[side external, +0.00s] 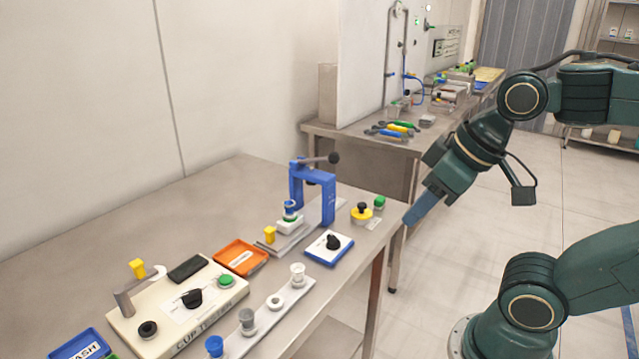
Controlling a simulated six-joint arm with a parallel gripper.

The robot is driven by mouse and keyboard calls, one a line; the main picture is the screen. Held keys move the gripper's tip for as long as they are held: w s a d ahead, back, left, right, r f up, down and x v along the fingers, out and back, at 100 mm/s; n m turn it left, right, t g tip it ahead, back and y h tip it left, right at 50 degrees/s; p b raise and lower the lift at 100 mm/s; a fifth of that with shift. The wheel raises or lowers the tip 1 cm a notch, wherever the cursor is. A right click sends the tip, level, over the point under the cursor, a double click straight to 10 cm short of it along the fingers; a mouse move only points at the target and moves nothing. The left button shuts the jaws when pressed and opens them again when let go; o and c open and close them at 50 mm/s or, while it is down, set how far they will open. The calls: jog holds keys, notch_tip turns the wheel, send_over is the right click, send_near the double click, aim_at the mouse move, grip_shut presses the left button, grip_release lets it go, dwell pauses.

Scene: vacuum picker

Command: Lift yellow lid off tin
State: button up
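A round yellow piece with a dark knob (361,213) sits near the right end of the steel bench. It looks like the yellow lid, but the tin under it is too small to make out. My gripper (409,218) has a blue end that points down and left, just off the bench's right edge. It is to the right of the yellow piece and apart from it. Its fingertips do not show separately, and I see nothing held in it.
A blue press frame (327,200) with a lever stands left of the yellow piece. A green-capped item (379,202) sits just behind it, and a blue-edged pad (330,247) is in front. An orange tray (240,257) and a beige box (207,318) are further left.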

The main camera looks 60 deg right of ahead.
jog(key=o, duration=0.3)
jog(key=w+d+r+n+g, duration=0.3)
jog(key=w+d+n, duration=0.55)
jog(key=w, duration=0.65)
jog(key=w+d+f+n+g, duration=0.1)
jog(key=w+d+f+n, duration=0.2)
jog(key=d, duration=0.7)
jog(key=w+d+f+n+g, duration=0.1)
jog(key=w+d+f+n, duration=0.2)
jog(key=w+d+f, duration=0.3)
jog(key=d+f, duration=0.2)
jog(key=d, duration=0.3)
jog(key=shift+w+f+g, duration=0.15)
jog(key=shift+w+g, duration=0.05)
jog(key=shift+g, duration=0.1)
